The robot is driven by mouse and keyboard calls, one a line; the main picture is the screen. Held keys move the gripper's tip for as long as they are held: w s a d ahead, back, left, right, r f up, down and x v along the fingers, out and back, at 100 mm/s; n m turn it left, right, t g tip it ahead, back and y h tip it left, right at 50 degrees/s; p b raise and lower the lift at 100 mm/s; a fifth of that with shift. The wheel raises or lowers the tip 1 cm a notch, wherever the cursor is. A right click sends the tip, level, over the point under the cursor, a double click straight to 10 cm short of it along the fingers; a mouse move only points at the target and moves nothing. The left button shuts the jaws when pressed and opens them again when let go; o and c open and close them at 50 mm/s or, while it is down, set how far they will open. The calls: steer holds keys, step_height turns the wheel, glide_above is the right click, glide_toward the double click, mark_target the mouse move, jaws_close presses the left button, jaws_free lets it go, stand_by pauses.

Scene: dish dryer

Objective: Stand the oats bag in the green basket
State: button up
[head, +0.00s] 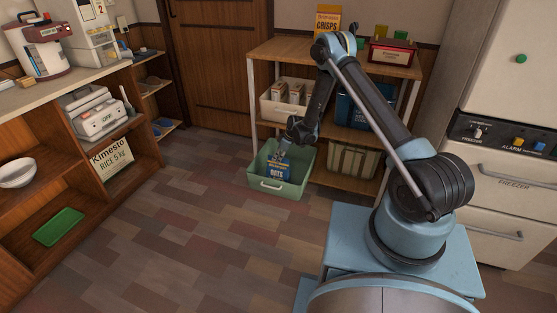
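The green basket (279,189) stands on the floor in front of the wooden shelf unit. The blue oats bag (277,171) is inside the basket's outline, roughly upright, with its label facing me. Its bottom is hidden behind the basket's front wall, so I cannot tell whether it touches the basket floor. My gripper (279,154) reaches down from the upper right to the top of the bag. The fingers are small and dark here, and I cannot tell whether they grip the bag or are apart from it.
The shelf unit (284,48) behind the basket holds a white bin (286,113), a blue bin (348,112) and a striped basket (351,160). A Crisps box (327,20) stands on top. A fridge-freezer (510,185) is at right. Floor left of the basket is clear.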

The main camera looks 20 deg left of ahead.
steer(key=d+r+m, duration=0.1)
steer(key=d+r, duration=0.5)
steer(key=r, duration=0.4)
steer(key=d+r+m, duration=0.2)
steer(key=d+r, duration=0.3)
steer(key=r, duration=0.5)
steer(key=d+r+m, duration=0.1)
steer(key=d+r, duration=0.5)
steer(key=r, duration=0.4)
steer(key=s+d+r+m+t+h, duration=0.1)
steer(key=s+d+r+m, duration=0.1)
steer(key=s+d+r, duration=0.45)
steer(key=s+d+r+m+t+h, duration=0.15)
steer(key=s+d+r, duration=0.25)
steer(key=d+r, duration=0.4)
steer(key=s+d+r+m, duration=0.3)
steer(key=s+d+m, duration=0.2)
steer(key=s+d, duration=0.9)
steer(key=s+d+f+m+h, duration=0.1)
steer(key=s+d+f+m, duration=0.1)
steer(key=s, duration=0.6)
steer(key=s+d+f+m+h, duration=0.1)
steer(key=s+d+f+m, duration=0.1)
steer(key=s, duration=0.7)
steer(key=d+f, duration=0.1)
steer(key=d, duration=0.1)
steer(key=shift+d+f, duration=0.3)
steer(key=shift+s+m+g, duration=0.1)
steer(key=shift+m+g, duration=0.15)
